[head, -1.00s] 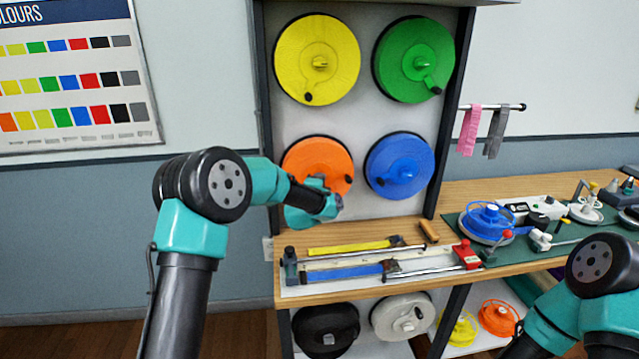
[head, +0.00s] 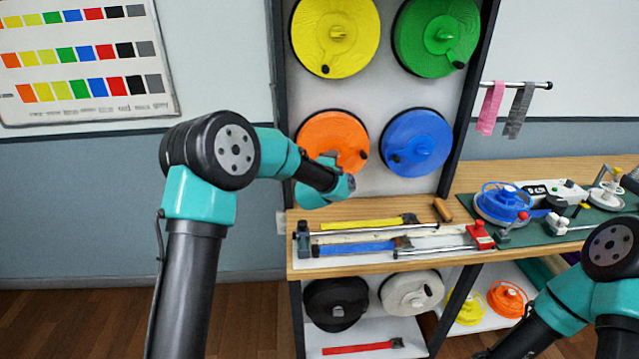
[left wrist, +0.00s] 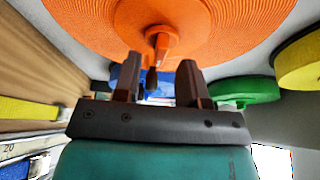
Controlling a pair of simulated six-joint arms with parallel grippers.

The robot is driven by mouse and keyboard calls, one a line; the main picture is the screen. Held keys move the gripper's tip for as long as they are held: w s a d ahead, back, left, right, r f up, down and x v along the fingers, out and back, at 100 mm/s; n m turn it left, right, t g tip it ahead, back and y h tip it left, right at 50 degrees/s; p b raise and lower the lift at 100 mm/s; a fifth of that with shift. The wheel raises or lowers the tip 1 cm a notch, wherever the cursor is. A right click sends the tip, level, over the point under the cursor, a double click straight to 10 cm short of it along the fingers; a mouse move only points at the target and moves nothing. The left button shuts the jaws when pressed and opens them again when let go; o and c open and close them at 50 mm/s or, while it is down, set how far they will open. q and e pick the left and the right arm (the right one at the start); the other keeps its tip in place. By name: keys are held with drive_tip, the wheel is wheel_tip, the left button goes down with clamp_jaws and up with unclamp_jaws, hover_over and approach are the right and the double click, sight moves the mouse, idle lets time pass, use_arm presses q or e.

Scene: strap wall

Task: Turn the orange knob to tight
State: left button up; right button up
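The orange reel (head: 335,130) hangs at the lower left of the strap wall, left of the blue reel. The orange knob (left wrist: 160,40) stands out from its centre in the left wrist view, an orange stem with a dark tip below it. In the head view my arm hides the knob. My left gripper (left wrist: 160,75) is open, its two fingers apart just short of the reel, the dark tip showing between them. In the head view this gripper (head: 333,176) is in front of the reel's lower edge. My right arm is at the lower right; its gripper is out of view.
Yellow (head: 335,38), green (head: 425,35) and blue (head: 417,142) reels share the wall panel. The bench below holds strap tools and a red-ended rail (head: 480,235). A green mat with a blue spool (head: 503,203) lies at right.

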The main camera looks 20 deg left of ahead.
use_arm(q)
drive_tip(key=s, duration=1.5)
drive_tip(key=shift+a, duration=0.15)
